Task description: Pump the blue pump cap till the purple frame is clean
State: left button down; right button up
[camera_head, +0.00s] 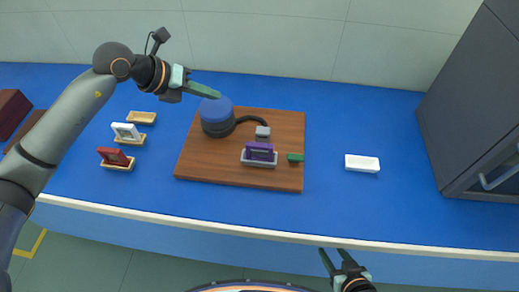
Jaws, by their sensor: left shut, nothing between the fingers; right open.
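The blue pump cap (216,108) tops a dark round pump body (217,127) on a wooden board (212,162). A dark hose runs from it to a grey nozzle (262,132). The purple frame (261,152) stands upright in a light grey holder (259,161) just below the nozzle; I cannot tell how clean it is. My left gripper (215,94) is shut and empty, its green fingertips at the cap's upper edge; I cannot tell whether they touch it. My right gripper (332,257) is open and empty, low in front of the bench edge.
A small green block (295,157) lies at the board's right. A white frame (127,131) and a red frame (114,157) stand in wooden holders at left, near an empty holder (142,118). A white tray (362,163) sits right. A grey cabinet (470,105) bounds the right side.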

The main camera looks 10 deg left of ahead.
aim_at(211, 109)
pick_arm(q)
notch_tip(211, 109, up, 6)
jog(key=p, duration=0.3)
jog(key=shift+f+p, duration=0.25)
jog(key=shift+p, duration=0.05)
dwell(0.4)
jog(key=shift+s, duration=0.1)
